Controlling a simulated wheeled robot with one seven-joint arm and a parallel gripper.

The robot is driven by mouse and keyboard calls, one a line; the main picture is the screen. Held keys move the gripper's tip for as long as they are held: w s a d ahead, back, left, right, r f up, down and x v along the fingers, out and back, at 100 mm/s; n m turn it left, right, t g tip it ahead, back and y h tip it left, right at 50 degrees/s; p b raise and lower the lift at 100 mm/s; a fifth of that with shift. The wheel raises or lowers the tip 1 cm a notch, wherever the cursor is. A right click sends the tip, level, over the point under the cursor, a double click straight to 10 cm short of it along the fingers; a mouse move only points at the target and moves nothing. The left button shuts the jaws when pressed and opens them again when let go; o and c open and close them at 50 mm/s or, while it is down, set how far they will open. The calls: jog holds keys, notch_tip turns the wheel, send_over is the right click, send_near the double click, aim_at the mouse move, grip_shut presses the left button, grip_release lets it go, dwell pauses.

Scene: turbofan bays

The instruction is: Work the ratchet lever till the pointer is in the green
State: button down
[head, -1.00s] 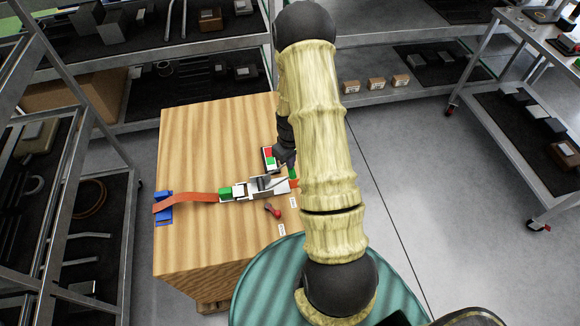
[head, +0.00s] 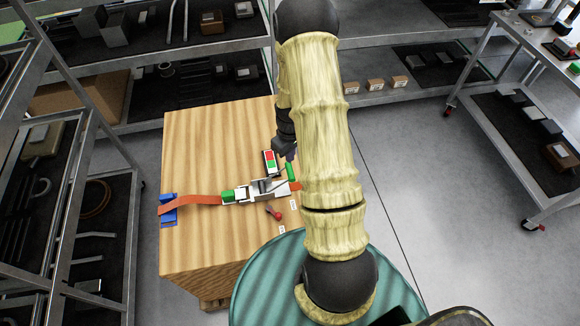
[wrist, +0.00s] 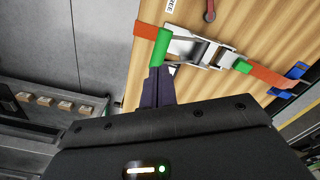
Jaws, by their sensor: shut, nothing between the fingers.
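The ratchet (head: 268,188) sits on an orange strap (head: 195,199) across a wooden crate (head: 195,130). Its lever has a green grip (head: 290,171), which sticks out at the right end; the grip also shows in the wrist view (wrist: 161,47). My gripper (head: 290,154) is shut and empty. In the wrist view its fingertips (wrist: 158,72) are at the lower end of the green grip; I cannot tell whether they touch it. A small gauge box with red and green fields (head: 269,161) stands beside the ratchet. Its pointer is too small to read.
A small red-tipped lever (head: 275,213) lies near the ratchet, by white labels. A blue bracket (head: 168,210) holds the strap at the crate's left edge. Shelves stand behind and left, a cart (head: 540,150) at right. The floor between is clear.

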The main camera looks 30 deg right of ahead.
notch_tip(320, 180, up, 4)
jog(key=shift+f+p, duration=0.2)
jog(key=shift+p, duration=0.9)
jog(key=s+a+r+m+t, duration=0.1)
jog(key=s+a+r, duration=0.5)
jog(key=r, duration=0.4)
jog(key=s+a+r+m+t, duration=0.1)
jog(key=s+a+r, duration=0.5)
jog(key=r, duration=0.4)
jog(key=shift+s+a+r+m+t, duration=0.3)
jog(key=shift+a+r+m, duration=0.1)
jog(key=shift+a, duration=0.35)
jog(key=shift+w+f, duration=0.1)
